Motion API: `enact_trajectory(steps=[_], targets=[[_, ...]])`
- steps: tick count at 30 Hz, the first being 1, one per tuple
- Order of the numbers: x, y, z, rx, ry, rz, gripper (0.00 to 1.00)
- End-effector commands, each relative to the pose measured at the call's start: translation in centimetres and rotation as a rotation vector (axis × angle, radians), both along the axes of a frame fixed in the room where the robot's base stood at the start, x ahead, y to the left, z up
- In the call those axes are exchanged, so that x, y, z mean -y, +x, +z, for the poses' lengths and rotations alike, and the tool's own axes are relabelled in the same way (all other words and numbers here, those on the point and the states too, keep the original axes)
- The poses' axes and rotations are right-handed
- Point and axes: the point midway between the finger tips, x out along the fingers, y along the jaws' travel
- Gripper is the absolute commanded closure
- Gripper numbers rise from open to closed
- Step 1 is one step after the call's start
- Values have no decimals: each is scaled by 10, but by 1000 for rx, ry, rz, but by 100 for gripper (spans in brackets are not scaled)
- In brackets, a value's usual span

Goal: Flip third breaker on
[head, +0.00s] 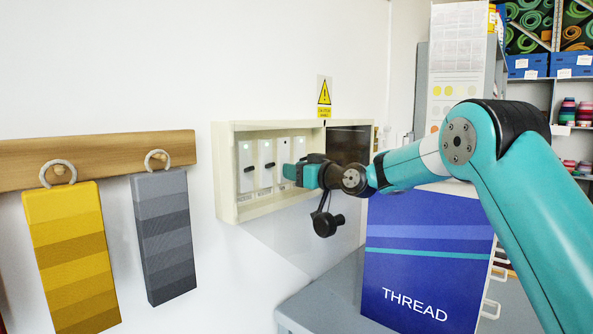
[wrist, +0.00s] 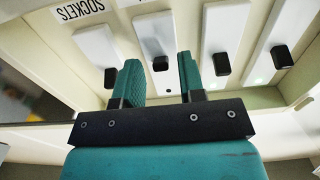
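A row of breakers sits in a cream panel box (head: 227,187) on the wall. The first breaker (head: 245,182) and second breaker (head: 264,178) show black levers; the third breaker (head: 283,148) is partly covered by my gripper (head: 291,172). In the wrist view, my gripper (wrist: 158,78) is open, with one green finger on each side of the third breaker's black lever (wrist: 160,63). Nothing is held. I cannot tell whether the fingers touch the lever. The third breaker's indicator looks dark; green lights show at the first and second.
The fourth breaker (wrist: 78,14) and the SOCKETS label (wrist: 92,43) are close beside the left finger in the wrist view. The box's open door (head: 347,143) stands at right. A blue THREAD box (head: 428,262) stands on a grey counter (head: 322,302) below my arm. Yellow swatches (head: 72,257) and grey swatches (head: 163,235) hang left.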

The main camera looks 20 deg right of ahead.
Motion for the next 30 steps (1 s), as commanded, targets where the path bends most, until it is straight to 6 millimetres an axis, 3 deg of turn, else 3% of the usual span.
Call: enact_trajectory(steps=[1,4,5,17,30], targets=[[0,0,0,0,0,0,76],[0,0,0,0,0,0,99],[0,0,0,0,0,0,100],[1,-1,7,-55,-39,-1,100],[0,-1,26,-321,-214,0,100]])
